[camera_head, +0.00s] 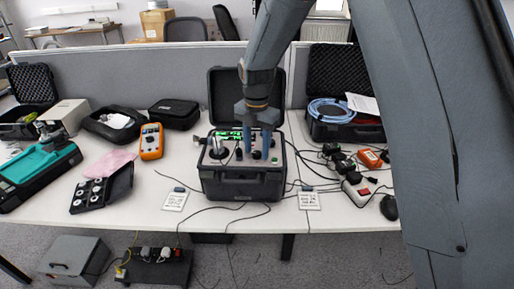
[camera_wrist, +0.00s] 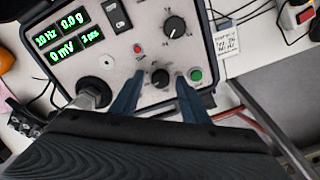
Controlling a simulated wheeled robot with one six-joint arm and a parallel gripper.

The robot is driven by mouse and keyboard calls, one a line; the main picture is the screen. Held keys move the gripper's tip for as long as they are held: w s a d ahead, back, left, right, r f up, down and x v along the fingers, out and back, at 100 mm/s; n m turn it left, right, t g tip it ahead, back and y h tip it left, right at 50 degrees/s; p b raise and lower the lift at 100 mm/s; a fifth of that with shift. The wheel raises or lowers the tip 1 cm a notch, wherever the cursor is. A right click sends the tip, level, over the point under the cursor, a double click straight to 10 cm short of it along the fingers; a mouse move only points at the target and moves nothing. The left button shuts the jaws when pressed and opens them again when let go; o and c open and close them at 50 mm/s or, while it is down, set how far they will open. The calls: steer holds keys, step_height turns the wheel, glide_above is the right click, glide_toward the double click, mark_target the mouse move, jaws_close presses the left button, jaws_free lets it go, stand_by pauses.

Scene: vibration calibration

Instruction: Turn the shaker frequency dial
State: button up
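The shaker unit is an open black case (camera_head: 243,187) on the table, with a grey panel (camera_wrist: 205,52) facing up. My gripper (camera_wrist: 160,80) points down at this panel. Its two blue fingers are apart, one on each side of a small black dial (camera_wrist: 160,77) with a white pointer line. I cannot tell whether they touch it. A larger black dial (camera_wrist: 175,27) with a printed scale lies farther up the panel. The labels are too small to tell which dial sets frequency. The green display (camera_wrist: 69,37) reads 10 Hz, 0.0 g and 0 mV. My gripper also shows in the head view (camera_head: 258,128).
A red button (camera_wrist: 138,48) and a green button (camera_wrist: 196,75) sit near the fingers. A metal shaker post (camera_wrist: 93,92) stands left of them. Cables lie around the case. An orange multimeter (camera_head: 151,141) stands left, and a case with blue hose (camera_head: 345,128) stands right.

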mark_target(257, 153)
steer(key=shift+r+b, duration=1)
steer(key=shift+r, duration=2.95)
steer(key=s+d+f+m, duration=0.3)
steer(key=s+d+m, duration=0.5)
steer(key=s+m, duration=0.3)
steer(key=s+d+f+m+t, duration=0.1)
steer(key=s+d+f+m, duration=0.2)
steer(key=s+d+m, duration=0.6)
steer(key=s+m, duration=0.3)
steer(key=m, duration=0.6)
steer(key=shift+d, duration=0.25)
steer(key=shift+c, duration=0.3)
